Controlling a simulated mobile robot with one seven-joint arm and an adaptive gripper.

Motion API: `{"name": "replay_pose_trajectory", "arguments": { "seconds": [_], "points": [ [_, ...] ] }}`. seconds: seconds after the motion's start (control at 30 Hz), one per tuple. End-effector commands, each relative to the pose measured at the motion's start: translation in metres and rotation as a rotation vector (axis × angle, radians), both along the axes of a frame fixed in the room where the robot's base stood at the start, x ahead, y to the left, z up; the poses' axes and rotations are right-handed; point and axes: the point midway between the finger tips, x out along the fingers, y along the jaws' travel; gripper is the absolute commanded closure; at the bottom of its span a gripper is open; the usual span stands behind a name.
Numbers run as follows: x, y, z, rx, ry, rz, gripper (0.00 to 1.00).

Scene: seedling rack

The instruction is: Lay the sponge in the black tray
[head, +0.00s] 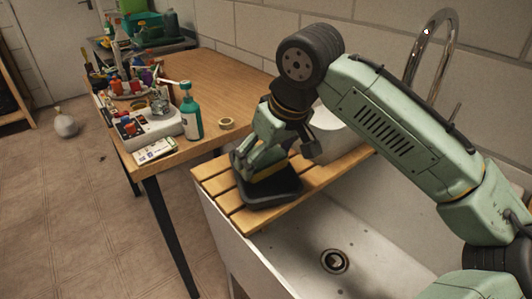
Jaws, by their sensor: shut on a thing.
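The black tray (272,196) lies on the wooden slats across the sink, near their left end. My gripper (254,170) points down over the tray and is shut. A narrow yellow strip of the sponge (266,173) shows low at the fingers, inside the tray's outline. Most of the sponge is hidden by the fingers. I cannot tell whether the sponge touches the tray floor.
The wooden slats (212,173) bridge the white sink (309,235), with its open basin in front. A white round vessel (330,143) stands behind my gripper. A green bottle (191,112) and a tape roll (227,123) stand on the wooden table to the left.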

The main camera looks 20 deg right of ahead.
Motion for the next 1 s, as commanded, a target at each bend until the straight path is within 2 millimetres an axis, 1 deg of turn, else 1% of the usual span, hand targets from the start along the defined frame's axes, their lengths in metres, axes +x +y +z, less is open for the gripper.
{"name": "replay_pose_trajectory", "arguments": {
  "seconds": [0.03, 0.07, 0.33, 0.37, 0.63, 0.73, 0.87, 1.0],
  "points": [
    [0.0, 0.0, -0.002, 0.002, 0.0, 0.001, 0.48],
    [0.0, 0.0, -0.002, 0.001, -0.001, 0.0, 0.21],
    [0.0, 0.0, -0.001, 0.001, 0.0, 0.0, 0.03],
    [0.0, 0.0, -0.001, 0.0, -0.001, 0.0, 0.02],
    [0.0, 0.0, -0.001, 0.0, 0.0, 0.001, 0.02],
    [0.0, 0.0, 0.002, -0.001, 0.0, 0.001, 0.02],
    [-0.001, 0.0, 0.014, 0.0, -0.002, 0.001, 0.02],
    [-0.012, -0.005, 0.04, 0.001, -0.004, 0.001, 0.02]
  ]
}}
